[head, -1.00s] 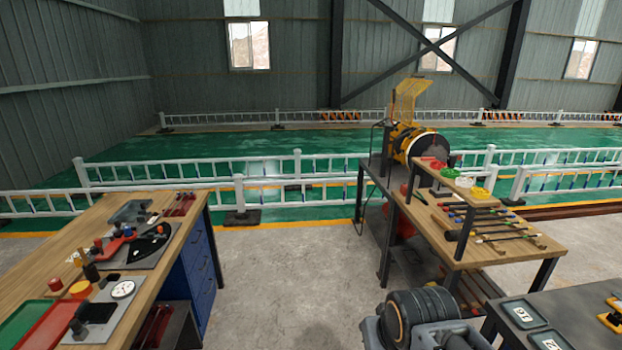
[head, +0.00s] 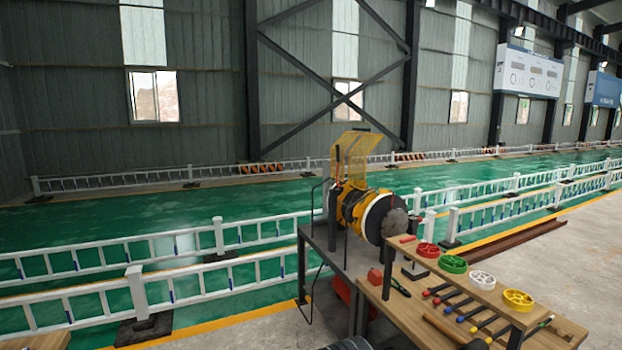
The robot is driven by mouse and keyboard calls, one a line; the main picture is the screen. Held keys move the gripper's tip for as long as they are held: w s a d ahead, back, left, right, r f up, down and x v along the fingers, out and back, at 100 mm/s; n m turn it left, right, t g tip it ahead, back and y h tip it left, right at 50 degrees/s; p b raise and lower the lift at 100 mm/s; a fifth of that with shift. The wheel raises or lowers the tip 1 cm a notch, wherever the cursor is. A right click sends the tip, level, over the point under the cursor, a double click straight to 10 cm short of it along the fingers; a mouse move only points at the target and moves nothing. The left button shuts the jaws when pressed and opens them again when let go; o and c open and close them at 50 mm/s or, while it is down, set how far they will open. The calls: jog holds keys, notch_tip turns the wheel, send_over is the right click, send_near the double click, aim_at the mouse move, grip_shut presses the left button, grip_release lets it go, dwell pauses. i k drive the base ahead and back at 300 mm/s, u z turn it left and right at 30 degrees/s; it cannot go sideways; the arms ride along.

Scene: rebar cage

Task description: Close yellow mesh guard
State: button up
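The yellow mesh guard (head: 356,158) stands raised above a yellow and black drum-shaped machine (head: 366,212) in the head view, right of centre. The guard is tilted up and open, with a dark bar at its top edge. The machine rests on a dark metal stand (head: 328,252) at the far end of a workbench. My gripper is not in view. A dark rounded part at the bottom edge appears to be my own arm, well short of the machine.
A wooden workbench (head: 418,310) holds several tools, with a raised shelf (head: 470,280) of coloured rings in front of the machine. White railings (head: 205,285) run behind and to the left. Bare concrete floor shows left of the stand.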

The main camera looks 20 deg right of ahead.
aim_at(346, 133)
jog(key=z, duration=0.8)
jog(key=i, duration=1.65)
jog(key=u, duration=1.1)
jog(key=i, duration=1)
jog(key=u, duration=0.05)
